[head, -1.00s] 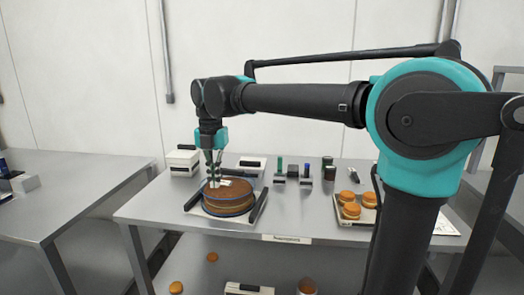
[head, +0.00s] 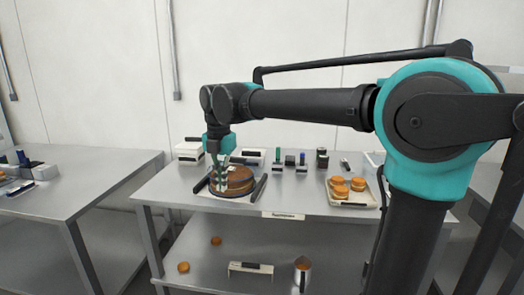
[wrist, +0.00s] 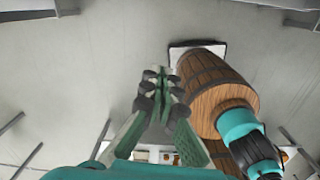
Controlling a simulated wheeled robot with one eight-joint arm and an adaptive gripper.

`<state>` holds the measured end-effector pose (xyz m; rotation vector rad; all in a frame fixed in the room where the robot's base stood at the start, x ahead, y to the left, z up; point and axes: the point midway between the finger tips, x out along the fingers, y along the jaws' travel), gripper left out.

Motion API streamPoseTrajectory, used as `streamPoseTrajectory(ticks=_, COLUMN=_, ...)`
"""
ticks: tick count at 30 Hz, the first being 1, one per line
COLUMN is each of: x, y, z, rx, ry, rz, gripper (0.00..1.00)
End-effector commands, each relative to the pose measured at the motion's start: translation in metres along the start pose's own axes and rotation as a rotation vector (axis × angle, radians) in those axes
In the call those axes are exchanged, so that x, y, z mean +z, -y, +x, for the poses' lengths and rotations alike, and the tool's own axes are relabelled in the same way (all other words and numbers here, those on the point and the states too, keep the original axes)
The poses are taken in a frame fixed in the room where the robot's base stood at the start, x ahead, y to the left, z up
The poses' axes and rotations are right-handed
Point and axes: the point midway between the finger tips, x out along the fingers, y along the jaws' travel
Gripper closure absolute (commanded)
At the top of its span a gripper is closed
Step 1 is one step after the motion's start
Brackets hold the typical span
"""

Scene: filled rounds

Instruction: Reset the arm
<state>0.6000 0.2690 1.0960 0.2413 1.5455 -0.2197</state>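My gripper (head: 221,187) points down at the round brown layered block (head: 238,184) in the head view. Its fingers overlap the left part of the block in the picture; I cannot tell whether they touch it. In the wrist view, the gripper (wrist: 161,82) shows two green fingers with dark pads, a narrow gap between them and nothing visible held there. My arm reaches across from the right, its elbow raised. A brown barrel-like body (wrist: 205,80) stands right of the fingers in the wrist view, partly covered by a teal and black part.
The block is on the middle table (head: 300,207). A tray (head: 361,203) of orange-brown rounds is at the table's right. Small upright items (head: 302,160) and white boxes (head: 189,151) stand behind. Another table (head: 100,170) is left. Loose rounds (head: 183,267) lie on the lower shelf.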

Motion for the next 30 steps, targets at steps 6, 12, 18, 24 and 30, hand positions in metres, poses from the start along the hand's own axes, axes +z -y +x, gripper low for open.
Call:
streamPoseTrajectory(ticks=6, x=0.014, y=0.024, z=0.021, rx=0.022, ry=0.014, rz=0.206, gripper=1.0)
streamPoseTrajectory(ticks=12, x=0.03, y=0.058, z=0.049, rx=0.055, ry=0.03, rz=0.497, gripper=1.0)
streamPoseTrajectory(ticks=18, x=0.044, y=0.119, z=0.097, rx=0.118, ry=0.047, rz=0.976, gripper=1.0)
streamPoseTrajectory(ticks=24, x=0.043, y=0.196, z=0.155, rx=0.215, ry=0.048, rz=1.583, gripper=1.0)
streamPoseTrajectory(ticks=30, x=0.022, y=0.268, z=0.209, rx=0.337, ry=0.02, rz=2.175, gripper=1.0)
